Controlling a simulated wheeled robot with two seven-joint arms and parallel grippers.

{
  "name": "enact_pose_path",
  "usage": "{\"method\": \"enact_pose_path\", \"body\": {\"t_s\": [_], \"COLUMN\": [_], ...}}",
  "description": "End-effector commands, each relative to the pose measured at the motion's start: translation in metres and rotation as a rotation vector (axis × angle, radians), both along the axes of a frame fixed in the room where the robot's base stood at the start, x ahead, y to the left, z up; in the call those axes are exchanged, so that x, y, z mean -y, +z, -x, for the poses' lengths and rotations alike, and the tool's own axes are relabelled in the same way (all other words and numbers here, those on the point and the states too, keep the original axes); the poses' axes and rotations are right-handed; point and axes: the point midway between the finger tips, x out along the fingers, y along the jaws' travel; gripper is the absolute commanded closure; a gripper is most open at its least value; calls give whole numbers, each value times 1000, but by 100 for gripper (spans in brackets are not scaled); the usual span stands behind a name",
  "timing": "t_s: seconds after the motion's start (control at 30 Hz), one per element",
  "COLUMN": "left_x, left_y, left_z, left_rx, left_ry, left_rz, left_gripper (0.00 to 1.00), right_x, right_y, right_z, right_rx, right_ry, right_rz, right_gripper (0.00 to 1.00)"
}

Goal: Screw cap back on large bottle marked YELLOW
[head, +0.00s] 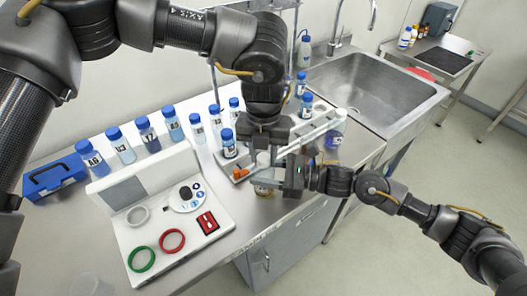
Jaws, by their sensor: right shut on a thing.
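A clear bottle with yellowish contents (264,188) stands near the front edge of the bench, mostly hidden behind my grippers. Its marking is not readable, and its top is hidden. My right gripper (279,176) comes in from the right and is shut on this bottle at its side. My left gripper (264,155) points down from above, over the bottle's top. Its fingertips are partly hidden, so I cannot tell whether it is open or holds a cap. No loose blue cap is clearly visible.
Several blue-capped bottles (121,146) line the back of the bench. A tray (310,127) with bottles and small orange pieces (240,173) lies close behind my grippers. A white device (160,215) with green and red rings stands left. A sink (365,88) is behind right.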

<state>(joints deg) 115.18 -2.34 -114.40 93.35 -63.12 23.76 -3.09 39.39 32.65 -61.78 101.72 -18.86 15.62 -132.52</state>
Motion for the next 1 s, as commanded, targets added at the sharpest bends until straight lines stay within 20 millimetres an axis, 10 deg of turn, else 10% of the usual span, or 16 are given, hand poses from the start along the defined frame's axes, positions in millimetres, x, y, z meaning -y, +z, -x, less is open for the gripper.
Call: {"method": "enact_pose_path", "body": {"t_s": [0.37,0.4,0.57,1.0], "left_x": [0,0,0,0], "left_y": [0,0,0,16], "left_z": [0,0,0,-1], "left_rx": [0,0,1,3], "left_ry": [1,1,1,0], "left_rz": [0,0,0,1], "left_gripper": [97,65,45,45], "right_x": [0,0,0,0], "right_y": [0,0,0,0], "right_z": [0,0,0,0], "right_rx": [0,-1,-1,-1], "right_ry": [0,0,0,0], "right_rz": [1,0,0,1], "right_gripper": [100,100,100,100]}}
